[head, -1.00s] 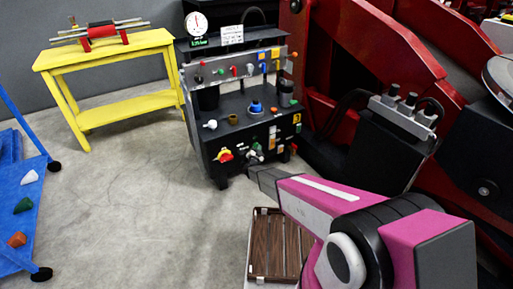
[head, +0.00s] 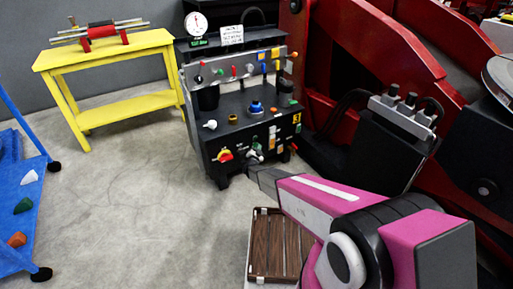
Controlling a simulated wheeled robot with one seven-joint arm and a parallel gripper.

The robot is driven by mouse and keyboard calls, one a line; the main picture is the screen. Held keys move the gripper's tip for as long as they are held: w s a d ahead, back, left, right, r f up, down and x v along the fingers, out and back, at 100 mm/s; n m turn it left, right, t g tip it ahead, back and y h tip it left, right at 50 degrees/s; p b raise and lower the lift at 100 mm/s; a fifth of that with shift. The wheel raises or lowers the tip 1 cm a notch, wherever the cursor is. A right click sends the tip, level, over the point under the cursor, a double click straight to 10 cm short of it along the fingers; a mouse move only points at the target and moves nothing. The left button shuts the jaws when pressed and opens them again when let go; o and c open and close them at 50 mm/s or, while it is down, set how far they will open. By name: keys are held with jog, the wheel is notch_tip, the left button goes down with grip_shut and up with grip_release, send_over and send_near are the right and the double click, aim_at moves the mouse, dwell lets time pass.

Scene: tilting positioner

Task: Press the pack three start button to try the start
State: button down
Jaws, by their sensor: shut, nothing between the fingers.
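The black power pack (head: 207,133) stands on the floor at the centre, with a yellow label (head: 297,118) that seems to read 3 on its front. A small green button (head: 253,147) shows low on that front, right of a red knob on a yellow plate (head: 225,156). Which control is the start button cannot be read for sure. My gripper (head: 252,170) is shut and empty, its tip at the lower front of the pack, close to the green button. The tip overlaps the pale fittings there, so contact cannot be told.
A round gauge (head: 196,23) with a small readout stands on the pack. Red machine arms (head: 385,45) rise at the right. A yellow bench (head: 122,104) is at the left, a blue rack (head: 20,205) at the left edge. A brown slatted tray (head: 260,268) lies below my arm. Floor at left centre is clear.

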jog(key=shift+w+a+f+y, duration=0.1)
jog(key=shift+w+a+y, duration=0.25)
jog(key=shift+a, duration=0.15)
jog(key=shift+s+d, duration=0.35)
jog(key=shift+s, duration=0.55)
jog(key=shift+d, duration=0.15)
jog(key=s+d, duration=0.1)
jog(key=s, duration=0.1)
jog(key=s+d, duration=0.2)
jog(key=shift+s+d, duration=0.1)
jog(key=shift+s, duration=0.05)
